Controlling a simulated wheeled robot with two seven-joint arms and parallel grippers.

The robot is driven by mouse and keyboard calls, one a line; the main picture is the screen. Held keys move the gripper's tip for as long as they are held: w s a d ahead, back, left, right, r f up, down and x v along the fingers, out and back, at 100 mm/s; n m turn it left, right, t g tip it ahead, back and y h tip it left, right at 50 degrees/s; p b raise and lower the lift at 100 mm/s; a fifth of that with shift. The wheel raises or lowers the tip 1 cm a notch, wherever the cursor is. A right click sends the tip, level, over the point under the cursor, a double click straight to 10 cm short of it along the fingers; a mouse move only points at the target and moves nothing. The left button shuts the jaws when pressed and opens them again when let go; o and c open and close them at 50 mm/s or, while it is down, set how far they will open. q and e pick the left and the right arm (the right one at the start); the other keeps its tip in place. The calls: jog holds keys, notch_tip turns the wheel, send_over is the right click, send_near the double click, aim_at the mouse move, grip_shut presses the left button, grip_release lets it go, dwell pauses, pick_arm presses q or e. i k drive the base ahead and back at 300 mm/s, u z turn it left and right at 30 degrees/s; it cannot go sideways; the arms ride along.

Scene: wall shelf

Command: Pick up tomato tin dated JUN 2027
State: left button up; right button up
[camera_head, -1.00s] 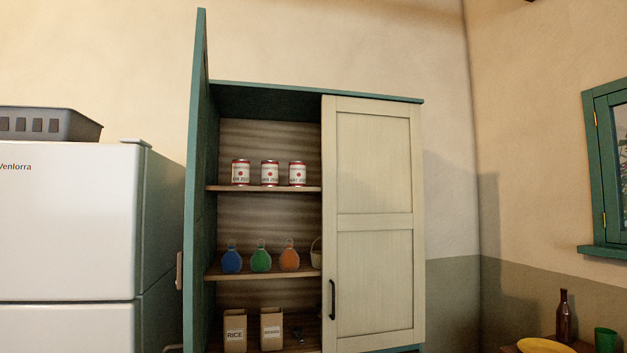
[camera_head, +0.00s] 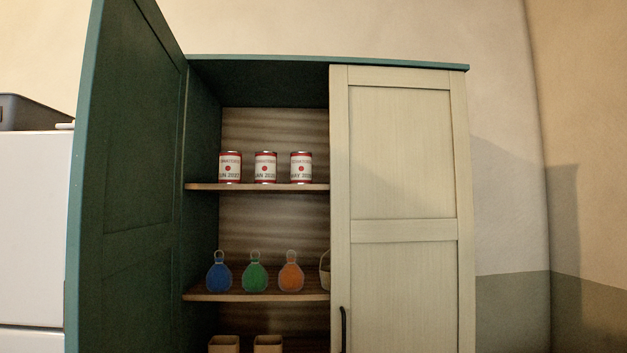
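Three tomato tins with red rims and white labels stand upright in a row on the top shelf of the open cupboard, in the head view. The left tin (camera_head: 230,167) has a date that looks like JUN 2027, its first letter and last digit not fully clear. The middle tin (camera_head: 265,167) reads like JAN 202-something. The right tin (camera_head: 301,167) reads like MAY 202-something. The tins stand slightly apart. Neither of my grippers is in view.
The cupboard's left door (camera_head: 130,190) is swung open; its right door (camera_head: 403,200) is shut. Blue (camera_head: 219,276), green (camera_head: 255,276) and orange (camera_head: 291,276) round items stand on the middle shelf (camera_head: 255,296). Two boxes show below. A white fridge (camera_head: 35,230) is at left.

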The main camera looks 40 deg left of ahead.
aim_at(230, 162)
jog(key=u, duration=0.45)
jog(key=i, duration=0.95)
jog(key=u, duration=1.1)
jog(key=i, duration=0.35)
jog(key=z, duration=1.55)
jog(key=k, duration=1.5)
jog(key=u, duration=1.15)
jog(key=i, duration=0.5)
jog(key=u, duration=0.15)
